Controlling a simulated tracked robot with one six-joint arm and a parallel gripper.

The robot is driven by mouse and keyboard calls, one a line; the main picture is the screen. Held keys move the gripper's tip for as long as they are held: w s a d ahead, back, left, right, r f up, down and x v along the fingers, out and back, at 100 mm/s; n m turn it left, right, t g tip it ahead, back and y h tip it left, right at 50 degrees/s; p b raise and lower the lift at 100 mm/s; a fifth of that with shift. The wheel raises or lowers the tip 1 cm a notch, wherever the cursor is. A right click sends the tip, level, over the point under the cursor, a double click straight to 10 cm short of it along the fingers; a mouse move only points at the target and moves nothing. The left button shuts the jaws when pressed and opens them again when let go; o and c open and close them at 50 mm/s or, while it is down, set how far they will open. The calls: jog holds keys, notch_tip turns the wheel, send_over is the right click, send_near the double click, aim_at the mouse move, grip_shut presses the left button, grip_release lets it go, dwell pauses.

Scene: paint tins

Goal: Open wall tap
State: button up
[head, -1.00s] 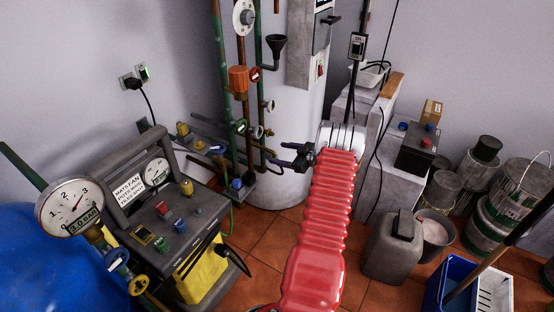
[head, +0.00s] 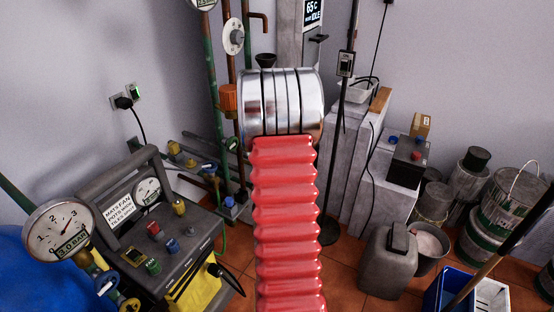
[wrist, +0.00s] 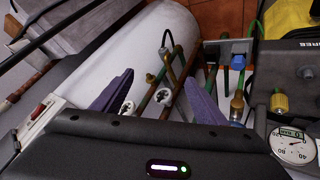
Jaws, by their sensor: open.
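Several taps and valves sit on the pipes by the wall, and I cannot tell which one is the wall tap. A yellow-handled tap (head: 176,149) is on the left wall pipes, with a blue-handled one (head: 229,202) lower down. In the head view my silver wrist and red arm hide the gripper.
A grey machine (head: 165,250) with gauge and coloured knobs stands at left, behind a pressure gauge (head: 60,230). The white boiler (wrist: 128,55) is close to the fingers. A grey canister (head: 388,262) and paint tins (head: 508,195) stand at right.

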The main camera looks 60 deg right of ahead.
jog(key=s+a+r+n+y, duration=0.1)
jog(key=s+a+r, duration=0.4)
jog(key=a, duration=1.3)
jog(key=s+a+r+n+y, duration=0.1)
jog(key=s+a+r+y, duration=0.2)
jog(key=a, duration=1.5)
jog(key=s+a+r+n+t+y, duration=0.1)
jog(key=s+a+r, duration=0.6)
jog(key=a, duration=1.1)
notch_tip(320, 180, up, 4)
jog(key=shift+s+a+r+n+y, duration=0.2)
jog(key=shift+s+a+n+y, duration=0.1)
jog(key=shift+n+y, duration=0.4)
